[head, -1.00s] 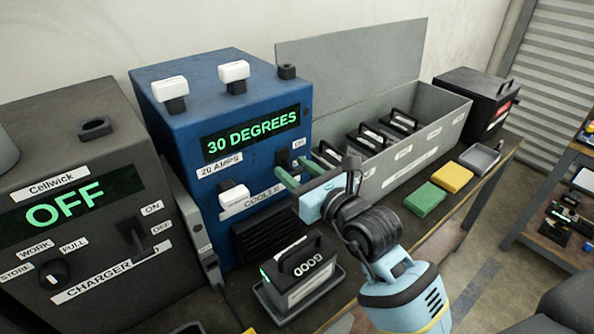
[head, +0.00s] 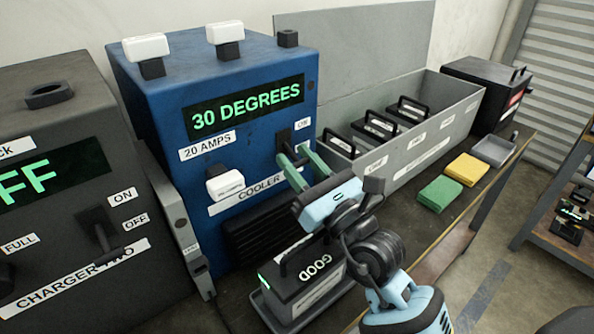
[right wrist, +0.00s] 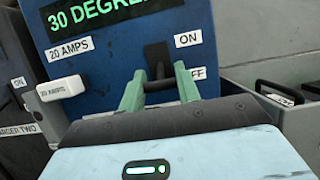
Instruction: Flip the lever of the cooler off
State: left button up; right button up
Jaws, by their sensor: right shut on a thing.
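The blue cooler (head: 225,120) stands on the bench with "30 DEGREES" lit in green on its display. Its black lever (head: 284,138) is on the right of the front panel, beside the ON and OFF labels. The lever also shows in the right wrist view (right wrist: 157,58), between my green fingers. My right gripper (head: 291,156) is at the panel, shut on the lever. In the right wrist view its fingertips (right wrist: 158,84) sit just below the ON label, level with the partly hidden OFF label. My left gripper is not in view.
The dark charger (head: 60,190) stands left of the cooler. A battery marked GOOD (head: 305,282) sits in a tray below my right gripper. A grey bin (head: 430,135) with several batteries is to the right. Green (head: 440,194) and yellow (head: 467,169) blocks lie before it.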

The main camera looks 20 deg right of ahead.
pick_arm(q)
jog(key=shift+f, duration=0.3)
pick_arm(e)
jog(key=shift+f, duration=0.1)
jog(key=o, duration=1)
jog(key=shift+r, duration=0.45)
notch_tip(320, 180, up, 3)
jog(key=p, duration=0.3)
jog(key=shift+r+t, duration=0.2)
jog(key=shift+t, duration=0.1)
pick_arm(q)
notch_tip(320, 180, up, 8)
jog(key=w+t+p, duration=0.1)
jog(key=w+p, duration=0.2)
jog(key=p, duration=0.1)
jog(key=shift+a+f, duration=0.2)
pick_arm(e)
jog(key=s+a, duration=0.1)
jog(key=s, duration=0.4)
jog(key=s+a, duration=0.2)
jog(key=s, duration=0.3)
jog(key=s+a, duration=0.1)
jog(key=s, duration=0.4)
jog(key=shift+s+a+r, duration=0.15)
jog(key=shift+s+r, duration=0.05)
jog(key=shift+r, duration=0.2)
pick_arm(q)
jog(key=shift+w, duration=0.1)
